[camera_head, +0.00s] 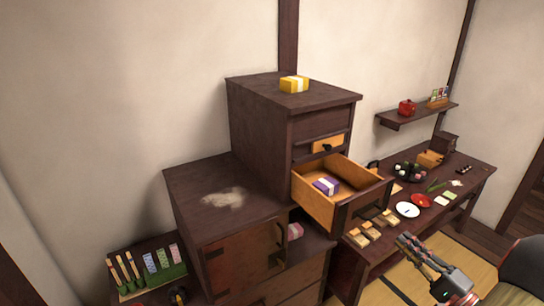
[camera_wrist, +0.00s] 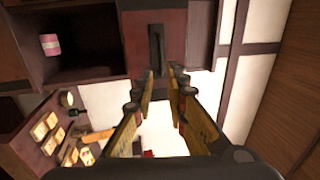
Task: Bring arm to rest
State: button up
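My gripper (camera_head: 408,242) is at the lower right of the head view, in front of the low table and the open drawer. In the wrist view my gripper (camera_wrist: 165,82) has its two fingers apart, with nothing held between them. A dark upright handle (camera_wrist: 156,48) on a brown front shows beyond the fingertips, apart from them as far as I can tell. My arm runs off toward the lower right of the head view and is mostly out of sight.
A drawer (camera_head: 362,206) stands pulled out, holding a purple packet (camera_head: 326,186). A yellow packet (camera_head: 294,84) lies on the tall cabinet (camera_head: 262,130). A pink packet (camera_head: 295,231) sits in the lower compartment. The low table (camera_head: 474,184) carries dishes and several wooden blocks.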

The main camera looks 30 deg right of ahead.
jog(key=a+f+m+g+y, duration=0.35)
jog(key=a+f, duration=0.25)
jog(key=f, duration=0.2)
jog(key=s+a+f+n+g+y, duration=0.1)
jog(key=s+a+f+n+g, duration=0.15)
jog(key=a+g, duration=0.4)
jog(key=s+a+f+n+g, duration=0.25)
jog(key=a+g, duration=0.25)
jog(key=a, duration=0.3)
jog(key=w+a+r+n+h+b, duration=0.1)
jog(key=w+a+r+n+h, duration=0.1)
jog(key=a+r+n, duration=0.5)
jog(key=w+a+r+n+h+b, duration=0.1)
jog(key=a+r+n+h, duration=0.3)
jog(key=a+r+n, duration=0.4)
jog(key=w+a, duration=0.1)
jog(key=a, duration=0.3)
jog(key=shift+w+n, duration=0.15)
jog(key=shift+n, duration=0.2)
